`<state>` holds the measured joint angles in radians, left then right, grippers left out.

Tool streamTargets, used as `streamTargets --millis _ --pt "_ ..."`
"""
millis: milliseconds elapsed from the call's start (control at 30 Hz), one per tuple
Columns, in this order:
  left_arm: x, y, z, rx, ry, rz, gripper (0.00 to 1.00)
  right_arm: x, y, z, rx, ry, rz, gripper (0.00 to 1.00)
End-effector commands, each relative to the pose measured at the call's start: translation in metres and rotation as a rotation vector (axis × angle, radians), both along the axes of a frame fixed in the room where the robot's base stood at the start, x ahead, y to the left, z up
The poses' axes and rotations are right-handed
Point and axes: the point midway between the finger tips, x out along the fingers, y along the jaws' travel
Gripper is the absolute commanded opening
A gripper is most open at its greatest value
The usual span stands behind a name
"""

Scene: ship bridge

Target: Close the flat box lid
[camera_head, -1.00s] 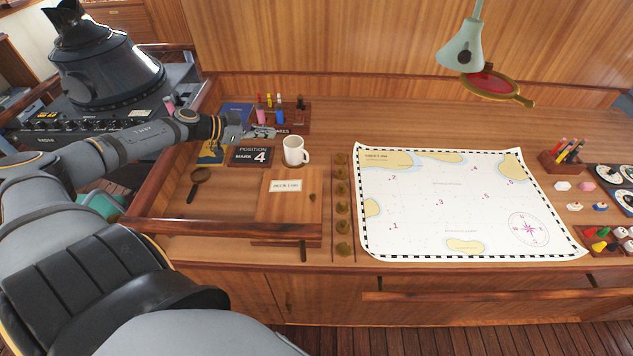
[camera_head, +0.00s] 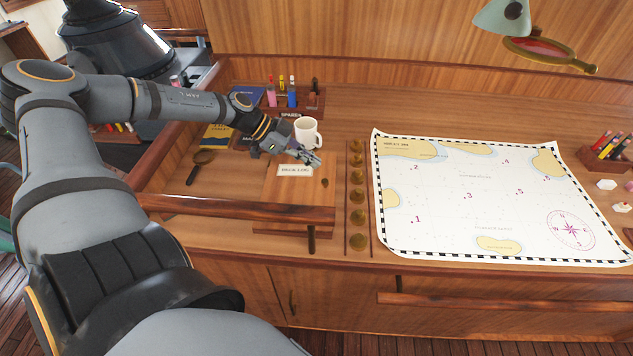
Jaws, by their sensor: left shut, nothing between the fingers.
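The flat wooden box (camera_head: 300,203) with a white label reading "DECK LOG" (camera_head: 295,170) and a small dark knob lies on the left part of the desk. Its top panel looks flat from this angle; I cannot tell whether a gap remains under it. My left gripper (camera_head: 312,160) is shut and empty, over or just above the far edge of the box, near the label. It partly covers that far edge. My right gripper is not in view.
A white mug (camera_head: 307,132) stands right behind my left gripper. A pen rack (camera_head: 292,103) is farther back. A row of brass pieces (camera_head: 357,195) runs along the box's right, beside the chart (camera_head: 480,200). A magnifier (camera_head: 203,157) lies at left. A wooden rail (camera_head: 240,209) runs in front.

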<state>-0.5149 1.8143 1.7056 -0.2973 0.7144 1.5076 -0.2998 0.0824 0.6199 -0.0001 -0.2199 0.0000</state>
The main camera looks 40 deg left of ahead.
Motion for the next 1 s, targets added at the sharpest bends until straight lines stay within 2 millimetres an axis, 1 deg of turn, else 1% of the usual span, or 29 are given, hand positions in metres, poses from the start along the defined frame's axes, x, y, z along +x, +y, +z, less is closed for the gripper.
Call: streamTargets --millis 33,100,200,333,433,767,867,1000 --pt "0.003 -0.006 -0.017 0.005 0.003 -0.005 0.00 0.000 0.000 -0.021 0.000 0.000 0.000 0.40" --pt "0.007 -0.013 -0.024 0.005 0.003 -0.004 0.00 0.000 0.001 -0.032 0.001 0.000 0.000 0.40" --pt "0.007 -0.012 -0.037 0.002 0.004 0.000 0.00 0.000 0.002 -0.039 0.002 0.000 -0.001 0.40" --pt "0.008 -0.013 -0.047 0.001 0.002 0.001 0.00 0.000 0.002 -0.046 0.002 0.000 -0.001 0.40" --pt "0.008 -0.013 -0.050 0.002 0.000 0.001 0.00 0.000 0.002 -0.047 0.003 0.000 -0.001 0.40" --pt "0.008 -0.013 -0.050 0.000 -0.001 0.001 0.00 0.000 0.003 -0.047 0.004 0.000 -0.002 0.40" --pt "0.009 -0.014 -0.056 0.000 -0.001 0.001 0.00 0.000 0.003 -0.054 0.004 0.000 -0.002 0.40" --pt "0.010 -0.016 -0.072 0.000 -0.001 -0.001 0.00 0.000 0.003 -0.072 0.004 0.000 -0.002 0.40"
